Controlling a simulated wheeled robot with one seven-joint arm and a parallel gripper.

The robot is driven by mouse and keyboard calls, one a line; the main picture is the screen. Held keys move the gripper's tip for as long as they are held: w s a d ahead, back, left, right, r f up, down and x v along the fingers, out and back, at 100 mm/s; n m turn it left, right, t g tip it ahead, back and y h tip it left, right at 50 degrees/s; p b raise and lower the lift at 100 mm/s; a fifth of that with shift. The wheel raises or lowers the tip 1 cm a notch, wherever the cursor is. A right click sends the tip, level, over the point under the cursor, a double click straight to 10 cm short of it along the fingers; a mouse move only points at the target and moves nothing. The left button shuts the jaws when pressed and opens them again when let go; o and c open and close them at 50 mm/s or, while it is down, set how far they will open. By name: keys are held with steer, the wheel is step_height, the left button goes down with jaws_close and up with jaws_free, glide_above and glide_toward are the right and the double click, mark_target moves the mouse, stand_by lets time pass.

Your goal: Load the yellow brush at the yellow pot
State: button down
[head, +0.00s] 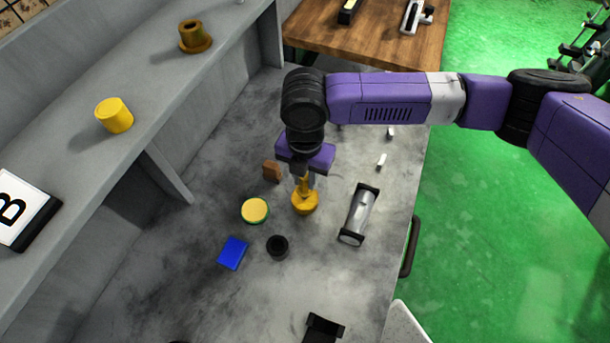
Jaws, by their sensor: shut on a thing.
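My gripper (304,172) points down over the grey bench and is shut on a slim yellow upright piece, which I take for the yellow brush (303,185). Its lower end meets a wider round yellow piece (305,203). I cannot tell whether that is the brush's own base or a separate pot. To its left stands a round pot with a green rim and a pale yellow top (255,210), apart from the gripper. The fingers partly hide the upright piece.
A silver cylinder in black end brackets (359,214) lies close right. A black ring (278,246), a blue block (233,253) and a brown block (271,171) are nearby. A yellow cylinder (114,115) and a brown flanged piece (194,37) stand on the left shelf.

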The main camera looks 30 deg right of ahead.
steer(key=shift+r+p, duration=2.3)
steer(key=shift+r, duration=0.95)
